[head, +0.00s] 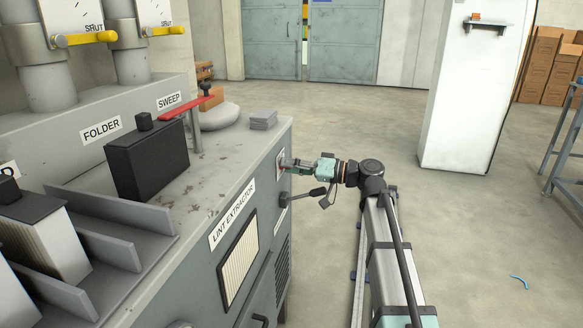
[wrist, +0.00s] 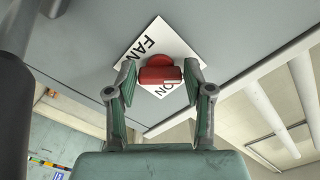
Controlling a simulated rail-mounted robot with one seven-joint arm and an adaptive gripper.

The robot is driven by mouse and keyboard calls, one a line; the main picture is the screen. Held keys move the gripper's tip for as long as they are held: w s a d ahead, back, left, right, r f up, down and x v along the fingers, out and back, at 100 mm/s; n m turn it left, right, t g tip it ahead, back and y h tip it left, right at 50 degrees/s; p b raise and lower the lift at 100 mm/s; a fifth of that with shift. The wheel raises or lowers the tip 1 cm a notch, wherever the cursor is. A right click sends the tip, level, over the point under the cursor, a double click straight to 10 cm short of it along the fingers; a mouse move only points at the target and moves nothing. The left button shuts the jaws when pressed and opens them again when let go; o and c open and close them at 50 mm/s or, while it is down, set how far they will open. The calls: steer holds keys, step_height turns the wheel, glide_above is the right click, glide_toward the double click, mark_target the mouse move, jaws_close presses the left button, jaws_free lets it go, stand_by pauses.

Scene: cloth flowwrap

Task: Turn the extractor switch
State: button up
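The extractor switch is a red knob (wrist: 160,75) on a white plate (wrist: 184,52) marked "FAN" and "ON", on the grey cabinet face. In the wrist view the plate looks turned diagonally, and the knob's bar lies level across the picture. My gripper (wrist: 161,78) has one finger on each side of the knob, and the pads appear to touch its ends. In the head view my gripper (head: 286,163) reaches the right face of the cabinet (head: 262,187) labelled "LINT EXTRACTOR"; the knob is hidden there.
A dark lever (head: 302,195) sticks out from the cabinet just below my gripper. A red handle (head: 186,107), a black box (head: 148,160) and a grey stack (head: 263,120) are on the cabinet top. The floor to the right is mostly clear.

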steer(key=shift+o, duration=0.4)
steer(key=v, duration=1.2)
